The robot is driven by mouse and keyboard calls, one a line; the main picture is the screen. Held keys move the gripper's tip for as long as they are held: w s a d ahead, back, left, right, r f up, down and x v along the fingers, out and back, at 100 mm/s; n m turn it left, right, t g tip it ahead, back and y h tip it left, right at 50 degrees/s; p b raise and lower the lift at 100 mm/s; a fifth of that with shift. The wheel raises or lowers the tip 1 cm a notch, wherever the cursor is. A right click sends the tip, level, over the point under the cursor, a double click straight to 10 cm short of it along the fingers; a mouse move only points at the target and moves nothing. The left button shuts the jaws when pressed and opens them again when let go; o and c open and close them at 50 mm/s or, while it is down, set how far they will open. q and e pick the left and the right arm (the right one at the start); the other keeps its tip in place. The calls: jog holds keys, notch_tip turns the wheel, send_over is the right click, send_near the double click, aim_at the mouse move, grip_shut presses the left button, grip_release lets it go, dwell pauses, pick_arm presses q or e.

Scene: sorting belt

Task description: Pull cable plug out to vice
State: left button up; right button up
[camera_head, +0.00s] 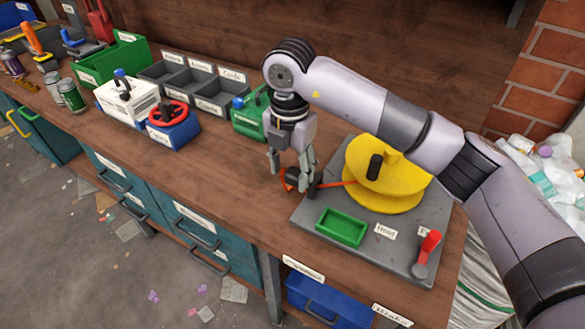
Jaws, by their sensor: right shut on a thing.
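A yellow cable reel (385,178) with a black handle stands on a grey base plate (305,225) at the right of the bench. An orange cable (335,184) runs left from the reel to a small dark and orange plug (289,184). My right gripper (291,172) points down at the plate's left edge and is shut on the plug, whose detail is partly hidden by the fingers. I cannot tell for certain which thing is the vice. My left gripper is not in view.
A green tray (341,228) and a red lever (427,252) sit on the plate. Behind my gripper is a green device (248,118). Further left are a blue box with a red wheel (168,112), a white box (126,98) and grey bins (188,72). Bare bench lies left of the plate.

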jog(key=w+a, duration=0.7)
jog(key=a, duration=0.3)
dwell(1.2)
